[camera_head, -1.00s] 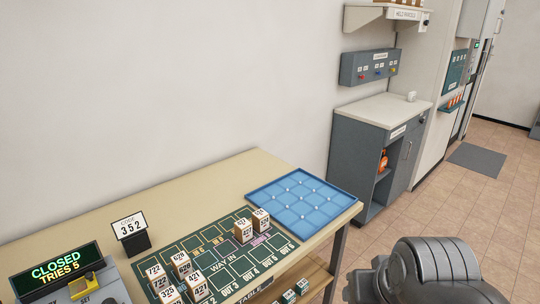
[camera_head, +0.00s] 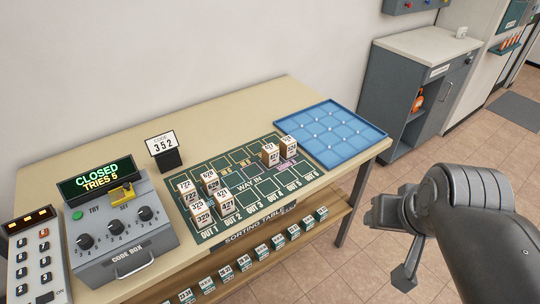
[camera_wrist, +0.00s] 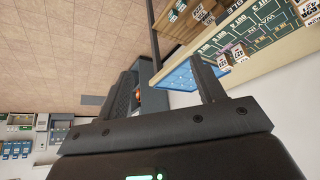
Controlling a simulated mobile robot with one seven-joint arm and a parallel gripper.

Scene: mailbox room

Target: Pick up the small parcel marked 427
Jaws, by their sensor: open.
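Several small white-fronted brown parcels stand on the green sorting mat (camera_head: 245,195). Two more parcels stand at the mat's right end; the left one (camera_head: 270,155) may read 427 or 627, and the other (camera_head: 288,148) is unclear. My gripper (camera_wrist: 168,82) is open and empty, off the table's right front side in the head view, well away from the parcels.
A blue divided tray (camera_head: 330,133) lies at the table's right end. A code box (camera_head: 122,220), keypad (camera_head: 38,255) and 352 sign (camera_head: 164,150) stand left. A lower shelf (camera_head: 250,265) holds several numbered tags. Floor right of the table is clear.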

